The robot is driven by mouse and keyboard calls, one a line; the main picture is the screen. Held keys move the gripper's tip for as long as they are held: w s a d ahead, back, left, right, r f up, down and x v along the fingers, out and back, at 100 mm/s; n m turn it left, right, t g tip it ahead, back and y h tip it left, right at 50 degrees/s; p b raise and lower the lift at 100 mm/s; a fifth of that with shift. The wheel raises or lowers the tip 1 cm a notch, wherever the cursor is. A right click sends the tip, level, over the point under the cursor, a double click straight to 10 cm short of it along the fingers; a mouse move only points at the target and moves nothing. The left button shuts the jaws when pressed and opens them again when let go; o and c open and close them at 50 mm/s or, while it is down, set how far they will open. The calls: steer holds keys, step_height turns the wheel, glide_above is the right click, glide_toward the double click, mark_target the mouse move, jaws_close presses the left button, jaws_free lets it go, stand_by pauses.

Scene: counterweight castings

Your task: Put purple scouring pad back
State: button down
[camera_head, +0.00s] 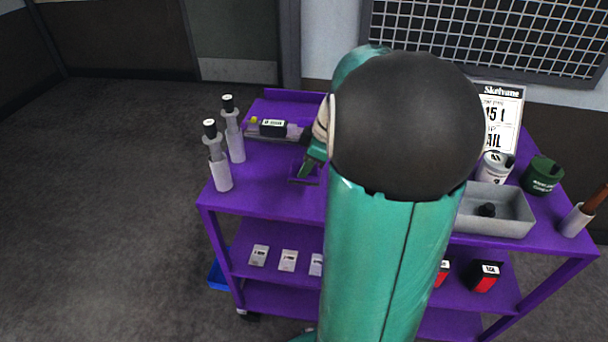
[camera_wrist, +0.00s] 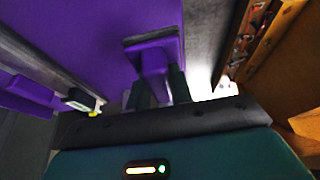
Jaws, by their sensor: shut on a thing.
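The purple scouring pad (camera_wrist: 152,58) is between the dark green fingers of my gripper (camera_wrist: 159,88) in the wrist view. It has a raised purple middle and a dark-edged square part beyond it. In the head view my gripper (camera_head: 313,158) is at the left-middle of the purple cart top (camera_head: 262,189), shut on the pad (camera_head: 304,172). The pad is low over the cart top; I cannot tell whether it touches. My arm hides the middle of the cart.
Two white-and-grey bottles (camera_head: 220,170) stand at the cart's left edge. A black labelled block (camera_head: 273,128) lies on a grey piece behind the gripper. Right of my arm are a grey tray (camera_head: 511,224), a white can (camera_head: 494,167), a green container (camera_head: 542,176) and a sign (camera_head: 502,112).

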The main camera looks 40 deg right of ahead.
steer(key=w+d+f, duration=0.1)
steer(key=f, duration=0.1)
steer(key=w+d+f, duration=0.1)
steer(key=w+f, duration=0.1)
steer(key=w+d+f, duration=0.2)
steer(key=shift+f, duration=0.2)
steer(key=shift+w+d+f, duration=0.1)
steer(key=shift+f, duration=0.8)
steer(key=shift+w+d+f, duration=0.1)
steer(key=shift+f, duration=0.75)
steer(key=c, duration=1.3)
jaws_free()
steer(key=shift+f, duration=0.15)
steer(key=shift+o, duration=0.2)
